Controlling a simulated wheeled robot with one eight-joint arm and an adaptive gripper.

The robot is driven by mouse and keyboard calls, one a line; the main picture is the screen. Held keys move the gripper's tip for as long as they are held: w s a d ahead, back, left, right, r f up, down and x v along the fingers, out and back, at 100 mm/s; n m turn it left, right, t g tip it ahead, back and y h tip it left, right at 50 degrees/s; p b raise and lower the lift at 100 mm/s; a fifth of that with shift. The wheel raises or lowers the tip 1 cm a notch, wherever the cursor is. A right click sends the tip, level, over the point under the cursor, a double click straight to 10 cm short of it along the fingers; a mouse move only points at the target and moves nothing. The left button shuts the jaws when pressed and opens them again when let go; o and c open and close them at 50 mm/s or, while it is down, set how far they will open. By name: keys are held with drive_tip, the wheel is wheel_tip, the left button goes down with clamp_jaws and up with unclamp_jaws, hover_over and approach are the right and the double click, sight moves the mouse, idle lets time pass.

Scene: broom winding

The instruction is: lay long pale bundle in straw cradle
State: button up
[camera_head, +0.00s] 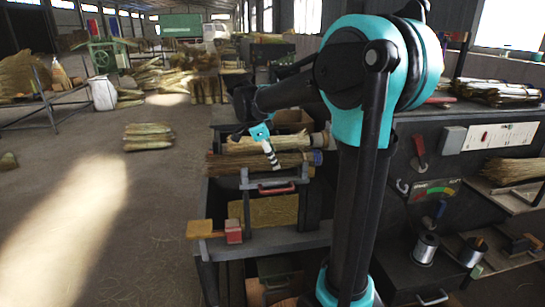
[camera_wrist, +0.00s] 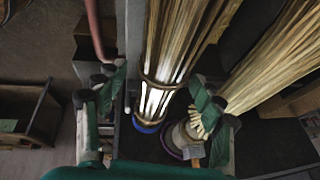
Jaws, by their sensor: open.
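A long pale bundle (camera_head: 268,142) lies across the top of the dark workstand in the head view. A browner bundle (camera_head: 235,164) with a blue band lies just in front of it. My gripper (camera_head: 266,148) is over these bundles. In the wrist view my gripper (camera_wrist: 155,98) is open. A blue-banded bundle (camera_wrist: 158,98) runs between its fingers, and I cannot tell whether they touch it. The pale bundle (camera_wrist: 275,65) runs to the upper right, partly behind the right finger. A grey frame (camera_head: 246,190) below may be the straw cradle, but I cannot tell.
A wooden block tool with a red end (camera_head: 233,232) lies on the stand's lower grey ledge (camera_head: 285,241). A red-handled bar (camera_head: 276,189) is at the stand's front. Wire spools (camera_head: 425,248) stand at the right.

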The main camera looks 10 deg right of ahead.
drive_tip(key=v, duration=1.2)
